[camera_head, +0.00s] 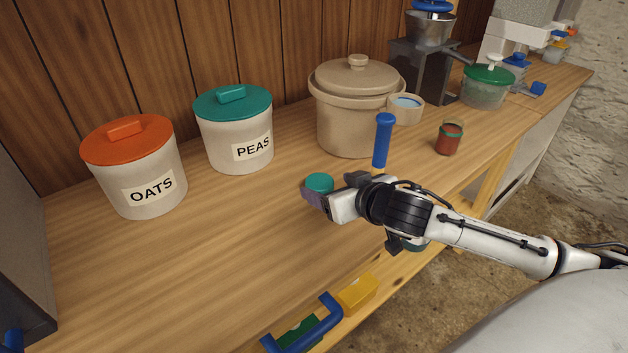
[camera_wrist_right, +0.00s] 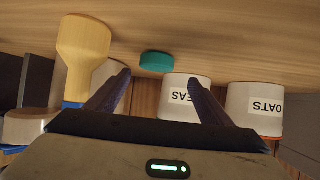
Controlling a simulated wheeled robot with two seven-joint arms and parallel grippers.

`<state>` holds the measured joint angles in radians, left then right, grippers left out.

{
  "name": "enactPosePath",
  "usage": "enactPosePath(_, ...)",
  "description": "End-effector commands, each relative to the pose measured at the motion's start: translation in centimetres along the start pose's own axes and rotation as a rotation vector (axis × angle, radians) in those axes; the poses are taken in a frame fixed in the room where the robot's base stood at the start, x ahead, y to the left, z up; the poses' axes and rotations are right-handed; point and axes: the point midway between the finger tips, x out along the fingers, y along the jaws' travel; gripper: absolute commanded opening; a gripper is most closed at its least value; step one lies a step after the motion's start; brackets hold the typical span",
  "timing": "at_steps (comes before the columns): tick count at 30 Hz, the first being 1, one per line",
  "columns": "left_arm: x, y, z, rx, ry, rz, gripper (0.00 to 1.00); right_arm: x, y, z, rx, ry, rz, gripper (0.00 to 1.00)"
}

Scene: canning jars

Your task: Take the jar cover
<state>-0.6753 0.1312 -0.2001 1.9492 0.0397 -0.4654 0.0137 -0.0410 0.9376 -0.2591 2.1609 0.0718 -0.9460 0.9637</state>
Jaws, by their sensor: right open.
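The jar cover, a small round teal lid (camera_head: 320,183), lies flat on the wooden counter in front of the large beige crock. It also shows in the right wrist view (camera_wrist_right: 157,61), just beyond and between the fingertips. My right gripper (camera_head: 332,190) is open at the counter, close beside the cover, with nothing between its fingers. In the head view its fingers partly hide the cover's near side; whether they touch it I cannot tell. My left gripper is out of view.
A beige crock (camera_head: 352,128), a PEAS canister (camera_head: 226,146) and an OATS canister (camera_head: 150,190) stand behind. An upright blue handle (camera_head: 383,140) and a red-filled jar (camera_head: 449,141) stand to the right. The counter (camera_head: 200,260) is clear at front left.

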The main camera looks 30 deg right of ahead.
Motion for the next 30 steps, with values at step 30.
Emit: enactPosePath(30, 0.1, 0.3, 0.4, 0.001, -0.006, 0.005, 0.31, 7.8, 0.7, 0.1, 0.000, 0.000, -0.002, 0.62)
